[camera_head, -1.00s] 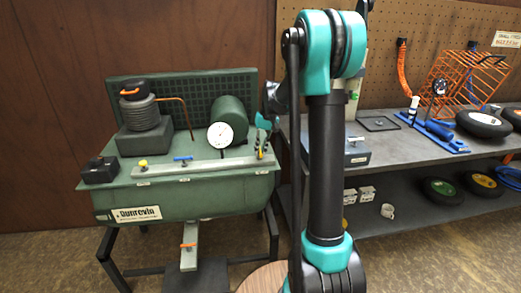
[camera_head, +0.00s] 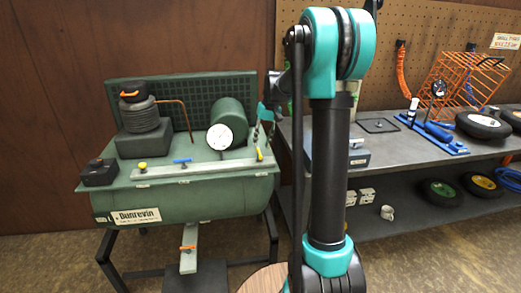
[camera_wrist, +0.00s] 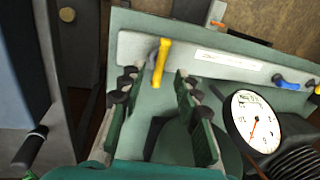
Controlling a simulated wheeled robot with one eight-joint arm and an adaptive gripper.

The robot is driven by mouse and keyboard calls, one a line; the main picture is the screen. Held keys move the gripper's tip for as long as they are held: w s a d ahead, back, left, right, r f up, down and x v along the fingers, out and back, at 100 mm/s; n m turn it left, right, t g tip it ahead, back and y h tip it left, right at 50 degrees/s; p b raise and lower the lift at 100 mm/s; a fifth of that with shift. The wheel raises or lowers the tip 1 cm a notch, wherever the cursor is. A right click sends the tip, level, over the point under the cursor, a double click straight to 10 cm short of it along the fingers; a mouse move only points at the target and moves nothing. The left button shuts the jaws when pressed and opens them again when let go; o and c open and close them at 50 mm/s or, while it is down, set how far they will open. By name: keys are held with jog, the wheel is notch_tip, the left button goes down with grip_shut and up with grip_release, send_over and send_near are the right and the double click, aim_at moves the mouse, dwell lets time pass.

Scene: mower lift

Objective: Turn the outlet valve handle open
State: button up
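A yellow valve handle (camera_head: 259,154) is at the right end of the pale strip on the green compressor unit, and it shows in the wrist view (camera_wrist: 160,62) pointing along the fingers. A blue handle (camera_head: 182,160) and a yellow knob (camera_head: 142,165) are further left on the strip. The labels are too small to read, so I cannot tell which is the outlet. My gripper (camera_wrist: 157,76) is open, its two green fingers with dark tips on either side of the yellow handle's line. The handle lies between and just beyond the tips, with no clear contact.
A white-faced gauge (camera_head: 220,137) stands beside the strip, close to my fingers in the wrist view (camera_wrist: 252,122). An orange handle (camera_head: 187,248) sits below the tank. A grey workbench (camera_head: 400,150) with tools and wheels is at the right.

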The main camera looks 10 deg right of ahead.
notch_tip(320, 180, up, 7)
jog(key=d, duration=0.1)
jog(key=shift+d, duration=0.15)
jog(key=s+f+t, duration=0.1)
jog(key=s+f, duration=0.5)
jog(key=s, duration=0.4)
jog(key=s+f+t+h, duration=0.1)
jog(key=s+f, duration=0.5)
jog(key=s, duration=0.4)
jog(key=s+d+f+t+h, duration=0.1)
jog(key=s+f+t, duration=0.1)
jog(key=s+f, duration=0.4)
jog(key=s, duration=0.4)
jog(key=shift+s+f, duration=0.3)
